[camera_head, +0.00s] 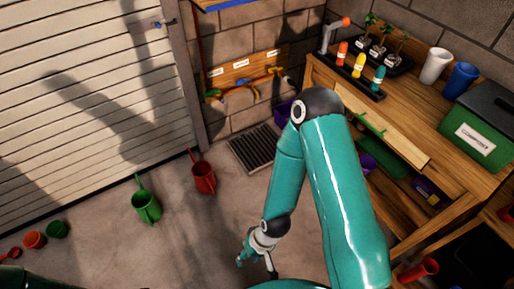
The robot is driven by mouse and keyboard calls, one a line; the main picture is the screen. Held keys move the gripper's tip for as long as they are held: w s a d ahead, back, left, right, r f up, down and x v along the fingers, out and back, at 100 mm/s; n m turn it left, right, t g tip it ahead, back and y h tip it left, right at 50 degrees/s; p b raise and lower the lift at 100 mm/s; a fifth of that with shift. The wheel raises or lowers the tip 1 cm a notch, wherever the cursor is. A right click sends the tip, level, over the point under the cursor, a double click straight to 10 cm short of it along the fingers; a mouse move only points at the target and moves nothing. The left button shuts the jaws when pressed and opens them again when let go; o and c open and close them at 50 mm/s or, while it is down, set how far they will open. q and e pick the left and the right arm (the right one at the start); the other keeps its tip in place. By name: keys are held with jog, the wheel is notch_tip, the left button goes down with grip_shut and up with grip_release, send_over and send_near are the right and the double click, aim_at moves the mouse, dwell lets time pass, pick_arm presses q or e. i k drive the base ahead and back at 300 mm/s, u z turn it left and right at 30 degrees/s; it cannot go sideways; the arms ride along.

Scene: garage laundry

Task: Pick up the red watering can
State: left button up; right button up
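The red watering can (204,179) stands upright on the concrete floor, left of the drain grate and near the foot of the wall. Its thin spout or handle points up and to the left. My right gripper (256,265) hangs low at the bottom centre, nearer to me and to the right of the can. Its fingers are spread with nothing visible between them, and it is clear of the can. My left gripper does not show.
A green watering can (147,207) stands left of the red one. Small pots (35,239) sit at the lower left. A floor grate (256,148) lies behind. A wooden workbench (405,112) with bottles, cups and a green compost bin (480,125) fills the right. Floor around the cans is open.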

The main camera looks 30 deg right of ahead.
aim_at(202, 173)
jog(key=z, duration=0.15)
jog(key=i, duration=0.35)
jog(key=z, duration=0.7)
jog(key=i, duration=1.4)
jog(key=z, duration=0.2)
